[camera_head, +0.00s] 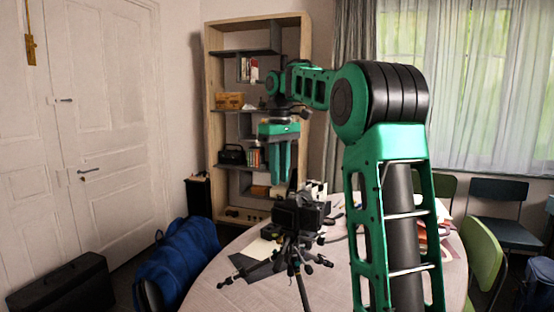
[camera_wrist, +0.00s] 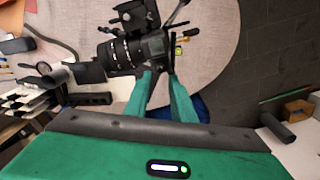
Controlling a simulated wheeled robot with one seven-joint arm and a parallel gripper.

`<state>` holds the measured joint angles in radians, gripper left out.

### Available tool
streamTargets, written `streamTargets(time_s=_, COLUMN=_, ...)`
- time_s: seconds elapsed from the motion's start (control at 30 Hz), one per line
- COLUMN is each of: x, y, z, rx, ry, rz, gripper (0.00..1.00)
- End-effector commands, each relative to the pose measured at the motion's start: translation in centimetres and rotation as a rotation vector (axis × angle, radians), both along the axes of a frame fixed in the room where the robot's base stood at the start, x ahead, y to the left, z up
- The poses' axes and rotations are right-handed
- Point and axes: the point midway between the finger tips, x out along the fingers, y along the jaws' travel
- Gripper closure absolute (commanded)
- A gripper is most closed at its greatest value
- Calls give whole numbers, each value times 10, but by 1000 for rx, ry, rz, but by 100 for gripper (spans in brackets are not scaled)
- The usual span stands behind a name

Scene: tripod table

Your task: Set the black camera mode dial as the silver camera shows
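The black camera (camera_head: 300,214) stands on a tripod above the round table in the head view. In the wrist view the black camera (camera_wrist: 125,50) lies just beyond my fingertips, its thick ribbed lens pointing left. Its mode dial is too small to make out. My gripper (camera_head: 280,181) points down above and slightly left of the black camera, apart from it in the head view. In the wrist view the gripper (camera_wrist: 160,73) shows two green fingers with an empty gap between them. I cannot pick out the silver camera or its dial setting in either view.
The round table (camera_head: 220,293) bears papers and books. A tripod leg and knobs spread below the camera. A tall shelf (camera_head: 213,110) stands behind, chairs (camera_head: 505,215) at right, a blue bag (camera_head: 178,258) at lower left.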

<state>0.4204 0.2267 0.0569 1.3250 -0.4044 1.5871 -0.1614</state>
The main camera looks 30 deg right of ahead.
Motion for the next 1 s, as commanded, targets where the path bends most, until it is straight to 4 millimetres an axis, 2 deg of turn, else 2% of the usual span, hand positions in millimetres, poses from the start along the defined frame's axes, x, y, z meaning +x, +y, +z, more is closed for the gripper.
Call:
streamTargets(time_s=0.2, x=1, y=-1, z=37, rx=-1, ry=-2, rz=-2, gripper=77)
streamTargets(time_s=0.4, x=2, y=-1, z=53, rx=0, ry=0, rz=-1, gripper=77)
streamTargets(time_s=1.0, x=1, y=0, z=56, rx=1, ry=1, rz=-1, gripper=77)
